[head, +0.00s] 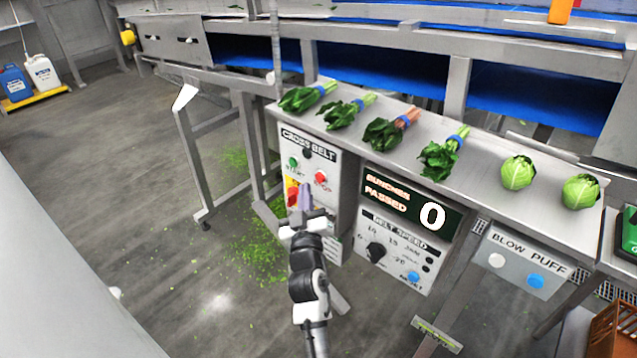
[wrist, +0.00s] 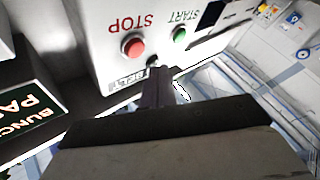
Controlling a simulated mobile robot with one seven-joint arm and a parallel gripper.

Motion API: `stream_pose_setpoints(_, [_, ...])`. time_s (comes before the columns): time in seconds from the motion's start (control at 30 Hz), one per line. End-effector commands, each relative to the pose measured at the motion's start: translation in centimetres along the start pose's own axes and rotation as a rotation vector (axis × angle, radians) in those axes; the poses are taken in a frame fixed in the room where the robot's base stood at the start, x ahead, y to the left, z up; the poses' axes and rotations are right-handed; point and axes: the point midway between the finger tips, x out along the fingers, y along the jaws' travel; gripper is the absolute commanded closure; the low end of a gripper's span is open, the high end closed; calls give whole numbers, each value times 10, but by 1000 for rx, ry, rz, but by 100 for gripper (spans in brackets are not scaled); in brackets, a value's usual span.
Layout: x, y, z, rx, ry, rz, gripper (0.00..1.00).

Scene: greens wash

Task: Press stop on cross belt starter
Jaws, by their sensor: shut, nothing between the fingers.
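The cross belt starter (head: 325,160) is a pale box under the left end of the steel table, labelled CROSS BELT. Its red stop button (head: 321,177) is on the right of its face and the green start button (head: 293,163) on the left. In the wrist view the box appears upside down, with the red stop button (wrist: 133,46) and the green start button (wrist: 180,34) both uncovered. My gripper (head: 305,190) is shut and empty, in front of the box's face below the buttons in the head view. I cannot tell whether its tips (wrist: 155,75) touch the box.
To the right is a panel with a BUNCHES PASSED display (head: 410,203) reading 0 and a belt speed knob (head: 376,252). Further right is a BLOW PUFF box (head: 515,262). Leafy bunches (head: 383,134) and two cabbages (head: 517,172) lie on the table above.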

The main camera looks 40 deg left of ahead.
Motion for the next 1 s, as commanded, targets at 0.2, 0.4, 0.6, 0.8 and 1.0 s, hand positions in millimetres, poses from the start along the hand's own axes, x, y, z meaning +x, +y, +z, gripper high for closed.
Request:
stream_pose_setpoints(0.2, [-17, -14, -8, 1, 1, -1, 100])
stream_pose_setpoints(0.4, [-23, -17, -15, 0, -1, 0, 100])
stream_pose_setpoints(0.6, [-23, -17, -16, 0, -1, 0, 100])
stream_pose_setpoints(0.8, [-23, -17, -16, 0, -1, 0, 100])
stream_pose_setpoints(1.0, [-23, -17, -16, 0, -1, 0, 100])
